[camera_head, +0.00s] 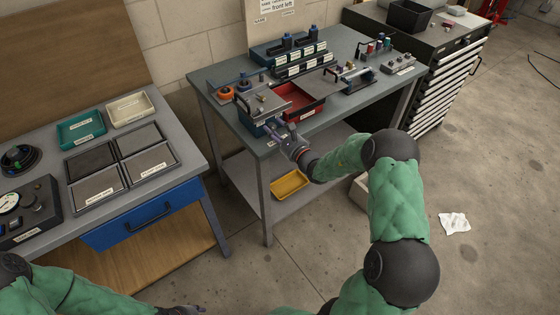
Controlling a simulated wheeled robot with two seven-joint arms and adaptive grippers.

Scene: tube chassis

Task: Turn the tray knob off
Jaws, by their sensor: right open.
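My right gripper (272,124) is open at the front left edge of the grey workbench (337,103), beside a blue tray (252,126). A metal plate (273,102) lies above this tray, with a small knob-like part (262,98) on it. I cannot tell whether that part is the tray knob or which way it is set. The gripper partly hides the blue tray's front. A red tray (299,100) is right of it. My left arm comes in at the bottom left; a dark end of it (182,311) shows at the bottom edge, too cut off to judge.
Orange round parts (225,92), a labelled blue rack (302,62) and small fixtures (356,75) stand on the bench. A yellow tray (290,186) is on the lower shelf. A second table (185,148) with a blue drawer (140,214) stands left. The floor at right is mostly clear.

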